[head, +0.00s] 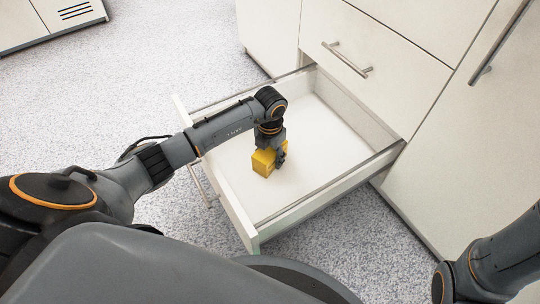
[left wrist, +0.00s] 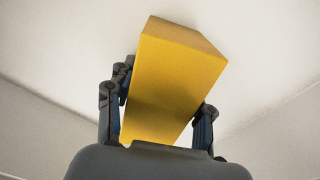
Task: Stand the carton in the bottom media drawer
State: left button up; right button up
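The yellow carton (head: 264,161) is inside the open bottom drawer (head: 238,212), near the middle of its white floor. It stands about upright in the head view. I cannot tell whether its base touches the drawer floor. My left gripper (head: 281,155) comes down from above with its fingers around the carton. In the left wrist view the carton (left wrist: 170,85) sits between the two fingers of the left gripper (left wrist: 160,118), one on each side. Its near end is hidden by the gripper body. Part of my right arm shows at the lower right of the head view, but its gripper is out of view.
The drawer is pulled well out of the white cabinet (head: 425,75). A closed drawer with a bar handle (head: 347,60) is above it. The drawer floor around the carton is bare. Speckled floor (head: 150,75) surrounds it, and another cabinet (head: 45,22) stands at the upper left.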

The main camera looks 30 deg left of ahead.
pick_arm(q)
jog(key=o, duration=0.4)
jog(key=shift+c, duration=0.2)
